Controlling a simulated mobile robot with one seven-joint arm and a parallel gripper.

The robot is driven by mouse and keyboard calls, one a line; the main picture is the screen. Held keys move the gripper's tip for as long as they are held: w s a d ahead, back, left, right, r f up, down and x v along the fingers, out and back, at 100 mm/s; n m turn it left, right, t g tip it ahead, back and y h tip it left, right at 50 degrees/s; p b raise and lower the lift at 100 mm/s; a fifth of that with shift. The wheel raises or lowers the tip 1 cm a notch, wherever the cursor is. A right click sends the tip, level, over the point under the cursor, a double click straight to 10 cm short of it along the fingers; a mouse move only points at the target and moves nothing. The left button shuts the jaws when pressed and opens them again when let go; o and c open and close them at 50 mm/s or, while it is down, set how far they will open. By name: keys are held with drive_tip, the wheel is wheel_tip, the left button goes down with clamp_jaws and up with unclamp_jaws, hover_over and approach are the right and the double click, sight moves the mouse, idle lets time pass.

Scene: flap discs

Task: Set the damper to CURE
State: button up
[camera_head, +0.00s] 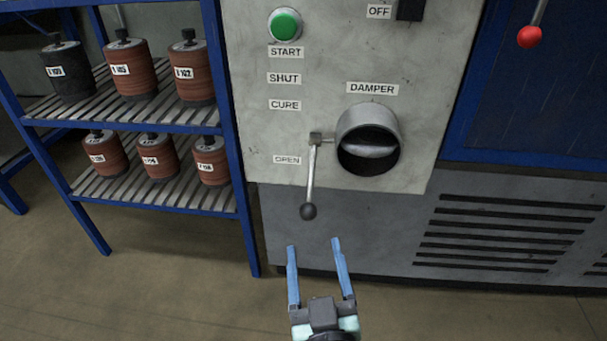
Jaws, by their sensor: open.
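The damper lever (311,180) is a grey rod with a black ball knob (308,212) at its lower end. It hangs almost straight down from a pivot on the left side of the round damper pipe (368,140). Labels SHUT, CURE (284,105) and OPEN (287,160) run down the panel to the left of the lever. The OPEN label is level with the upper part of the rod, and the knob hangs below it. My gripper (315,243) is open and empty, with its blue fingers pointing up the picture, just below the knob. No contact with the knob shows.
A green START button (285,25) is at the top of the panel (330,60). A blue rack (230,130) with several labelled disc stacks stands to the left. A red-knobbed lever (530,36) is at the upper right. Bare floor (160,290) lies at the lower left.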

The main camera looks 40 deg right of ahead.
sight(311, 176)
drive_tip(key=b+x, duration=0.4)
drive_tip(key=x, duration=0.8)
drive_tip(key=shift+w+d, duration=0.2)
drive_tip(key=shift+r, duration=0.1)
drive_tip(key=shift+c, duration=0.3)
clamp_jaws()
idle(0.8)
